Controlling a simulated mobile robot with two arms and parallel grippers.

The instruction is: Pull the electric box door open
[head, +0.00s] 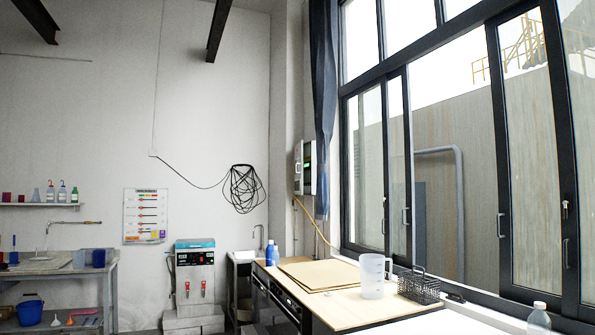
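A light grey box with a dark panel and a small green light (307,167) is mounted on the wall near the centre, between the corner pillar and the blue curtain. It looks like the electric box. I see it at a steep angle and from a distance, and its door appears closed, though it is small in view. A yellowish cable runs down from beneath it. Neither of my grippers is in view.
A teal-topped machine (195,268) stands left. A shelved table (60,272) is far left. Large windows fill the right.

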